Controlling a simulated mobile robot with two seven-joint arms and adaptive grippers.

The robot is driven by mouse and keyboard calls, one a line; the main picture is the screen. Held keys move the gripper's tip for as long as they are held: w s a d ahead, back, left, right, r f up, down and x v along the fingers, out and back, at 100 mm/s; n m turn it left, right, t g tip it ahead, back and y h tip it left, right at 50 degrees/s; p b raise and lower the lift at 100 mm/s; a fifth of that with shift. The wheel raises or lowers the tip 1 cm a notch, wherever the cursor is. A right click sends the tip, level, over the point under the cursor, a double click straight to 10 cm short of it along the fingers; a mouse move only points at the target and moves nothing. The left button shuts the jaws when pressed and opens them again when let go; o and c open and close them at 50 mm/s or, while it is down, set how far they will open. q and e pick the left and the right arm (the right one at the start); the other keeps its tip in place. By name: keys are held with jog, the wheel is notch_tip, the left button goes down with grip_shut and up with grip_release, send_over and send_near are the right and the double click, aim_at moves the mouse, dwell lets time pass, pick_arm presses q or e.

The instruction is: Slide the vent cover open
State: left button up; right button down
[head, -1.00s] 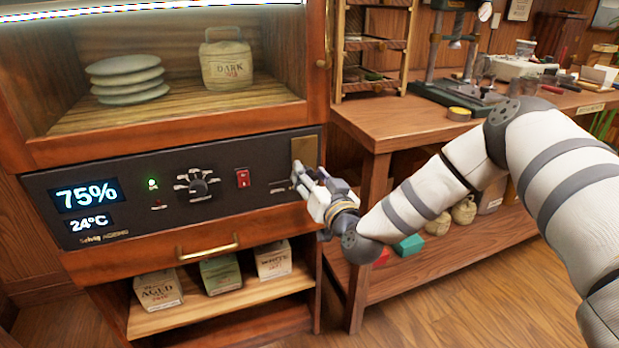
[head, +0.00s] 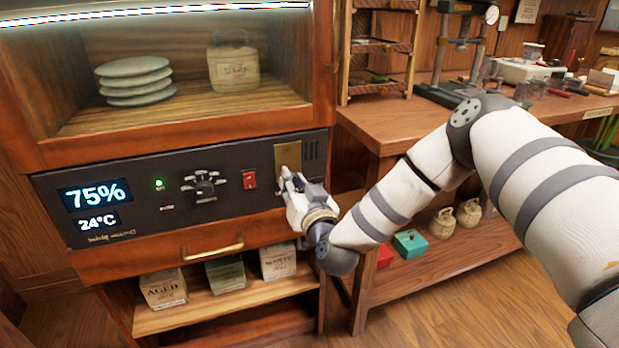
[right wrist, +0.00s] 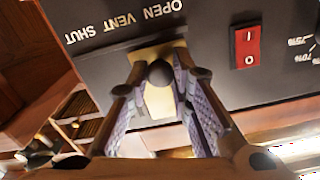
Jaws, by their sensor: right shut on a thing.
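The vent cover is a brass plate (head: 288,158) near the right end of the dark control panel (head: 140,200). Dark vent slots (head: 313,150) show uncovered to its right. My right gripper (head: 288,180) is at the plate's lower part. In the right wrist view, the plate (right wrist: 160,103) carries a dark round knob (right wrist: 160,73), and the fingers of my right gripper (right wrist: 160,90) are closed around that knob. Upside-down lettering OPEN, VENT, SHUT runs along the panel; the plate lies by the VENT and OPEN words. My left gripper is out of view.
A red switch (head: 249,180) and a dark dial (head: 205,187) sit left of the cover. A drawer with a brass handle (head: 212,252) is below the panel. A wooden workbench (head: 400,125) stands to the right.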

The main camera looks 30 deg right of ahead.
jog(key=shift+a, duration=0.1)
jog(key=c, duration=1.4)
grip_release()
jog(key=v, duration=1.2)
jog(key=shift+r, duration=0.1)
